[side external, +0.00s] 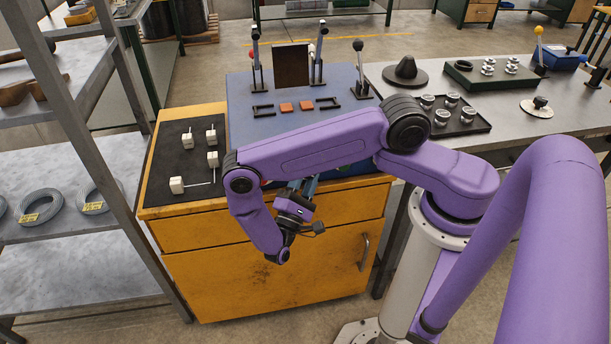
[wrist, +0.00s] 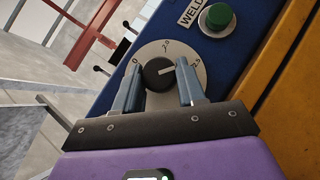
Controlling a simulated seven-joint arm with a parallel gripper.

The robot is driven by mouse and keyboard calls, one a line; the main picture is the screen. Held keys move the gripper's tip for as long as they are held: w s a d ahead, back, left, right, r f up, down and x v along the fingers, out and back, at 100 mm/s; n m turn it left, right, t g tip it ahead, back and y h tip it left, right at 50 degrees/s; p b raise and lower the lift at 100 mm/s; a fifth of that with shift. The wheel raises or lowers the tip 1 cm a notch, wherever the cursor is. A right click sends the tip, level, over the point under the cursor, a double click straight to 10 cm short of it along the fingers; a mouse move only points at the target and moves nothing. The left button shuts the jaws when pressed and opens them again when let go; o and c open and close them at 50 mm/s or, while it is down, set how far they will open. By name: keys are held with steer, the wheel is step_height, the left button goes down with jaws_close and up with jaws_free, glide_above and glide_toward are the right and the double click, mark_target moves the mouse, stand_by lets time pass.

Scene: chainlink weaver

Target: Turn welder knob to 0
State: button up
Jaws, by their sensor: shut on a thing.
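The welder knob (wrist: 155,77) is a dark round knob on a pale dial plate (wrist: 182,54) in the wrist view. The plate carries marks: 0 at the left, another at the top and what looks like 2.5 at the right. The knob's pale pointer line points right, toward the 2.5 side. My gripper (wrist: 159,72) is shut on the knob, with one blue-grey finger on each side. In the side external view my gripper (side external: 302,184) is low at the front of the blue welder bench (side external: 244,95); my arm hides the knob there.
A green button (wrist: 217,17) beside a WELD label sits near the dial on the blue panel. The yellow cabinet (side external: 270,270) stands below. White blocks lie on a black mat (side external: 163,150) at the left, near a metal shelf (side external: 60,140). Upright levers (side external: 256,60) stand on the bench.

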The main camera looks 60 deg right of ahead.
steer(key=shift+n+t, duration=0.6)
steer(key=o, duration=1.1)
steer(key=shift+c, duration=0.2)
steer(key=v, duration=0.7)
steer(key=shift+a+f, duration=0.2)
steer(key=shift+a, duration=0.05)
